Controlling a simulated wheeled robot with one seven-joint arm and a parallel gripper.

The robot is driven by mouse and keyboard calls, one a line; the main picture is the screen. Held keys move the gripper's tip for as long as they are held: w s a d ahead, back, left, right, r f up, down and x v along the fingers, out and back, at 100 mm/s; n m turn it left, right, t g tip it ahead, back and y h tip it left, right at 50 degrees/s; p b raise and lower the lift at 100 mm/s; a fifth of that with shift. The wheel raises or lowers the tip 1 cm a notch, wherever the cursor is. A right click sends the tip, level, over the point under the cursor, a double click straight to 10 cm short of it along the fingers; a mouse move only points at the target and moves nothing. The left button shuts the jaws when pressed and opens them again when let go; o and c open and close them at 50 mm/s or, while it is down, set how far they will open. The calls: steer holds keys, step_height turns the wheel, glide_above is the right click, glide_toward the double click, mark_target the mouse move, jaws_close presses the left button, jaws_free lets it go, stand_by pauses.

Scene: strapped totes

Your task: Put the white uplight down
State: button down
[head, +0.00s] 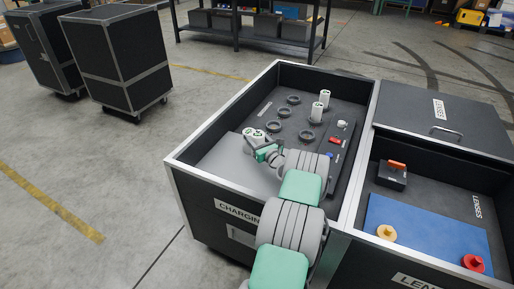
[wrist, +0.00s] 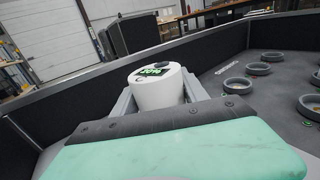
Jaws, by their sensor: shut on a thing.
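My gripper (head: 254,144) is shut on a white uplight (head: 250,133) inside the open charging tote (head: 186,174). In the wrist view the uplight (wrist: 158,88) stands upright between the two grey fingers of my gripper (wrist: 160,98), with a green lit readout on its top. Its lower part is hidden behind my gripper, so I cannot tell whether it touches anything below. Several dark ring holders (head: 278,125) sit on the tote's floor, to the right of the held uplight; they also show at the right of the wrist view (wrist: 238,85).
A dark strip with small red and white items (head: 335,140) runs along the right. The lenses tote (head: 440,215) adjoins it.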

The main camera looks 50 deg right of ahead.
mark_target(257, 144)
steer(key=shift+s+d+f+b, duration=0.15)
steer(key=shift+f+b, duration=0.05)
steer(key=shift+f, duration=0.75)
steer(key=shift+s+d+f+b, duration=0.1)
steer(key=shift+s+f+b, duration=0.05)
steer(key=shift+f, duration=0.8)
steer(key=shift+f, duration=0.15)
steer(key=c, duration=1.1)
jaws_free()
steer(key=shift+f, duration=0.15)
steer(key=o, duration=0.5)
